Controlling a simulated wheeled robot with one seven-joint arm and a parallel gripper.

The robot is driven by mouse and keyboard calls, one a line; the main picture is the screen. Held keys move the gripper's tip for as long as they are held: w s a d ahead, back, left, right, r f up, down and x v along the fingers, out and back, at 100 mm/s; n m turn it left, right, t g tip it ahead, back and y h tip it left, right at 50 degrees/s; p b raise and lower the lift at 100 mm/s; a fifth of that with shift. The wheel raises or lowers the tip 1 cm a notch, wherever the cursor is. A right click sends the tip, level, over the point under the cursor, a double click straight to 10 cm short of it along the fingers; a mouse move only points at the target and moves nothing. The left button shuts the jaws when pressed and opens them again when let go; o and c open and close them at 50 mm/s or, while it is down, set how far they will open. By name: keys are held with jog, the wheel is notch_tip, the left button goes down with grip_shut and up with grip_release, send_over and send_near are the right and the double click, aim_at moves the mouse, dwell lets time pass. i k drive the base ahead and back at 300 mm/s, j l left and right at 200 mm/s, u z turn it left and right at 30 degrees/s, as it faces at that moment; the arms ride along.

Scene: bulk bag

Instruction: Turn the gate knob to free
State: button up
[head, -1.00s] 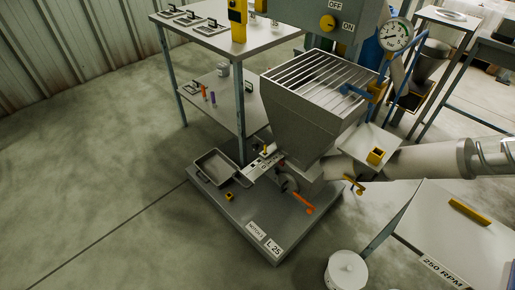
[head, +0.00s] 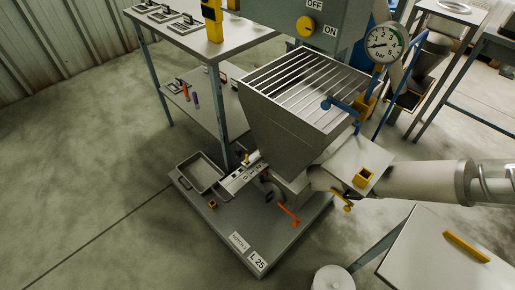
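The grey hopper (head: 285,128) with a slatted grate stands in the middle of the head view. Under it a labelled gate slide (head: 240,178) sticks out to the left, above a shallow grey tray (head: 202,176). A small yellow knob (head: 246,158) stands upright at the slide; it looks like the gate knob, but its setting is too small to read. An orange lever (head: 289,214) and a yellow handle (head: 348,207) sit lower, around the hopper outlet. My gripper is not in view.
The hopper stands on a grey base plate (head: 215,227) marked L 25. A bench (head: 195,48) is behind left. A horizontal pipe (head: 425,181) runs right. A white-topped stand (head: 440,258) and white bucket (head: 333,280) are in front right. The left floor is clear.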

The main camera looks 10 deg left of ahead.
aim_at(237, 153)
jog(key=i+j+z, duration=0.15)
jog(key=j+z, duration=0.15)
jog(key=j, duration=0.65)
jog(key=j+z, duration=0.3)
jog(key=j, duration=2.85)
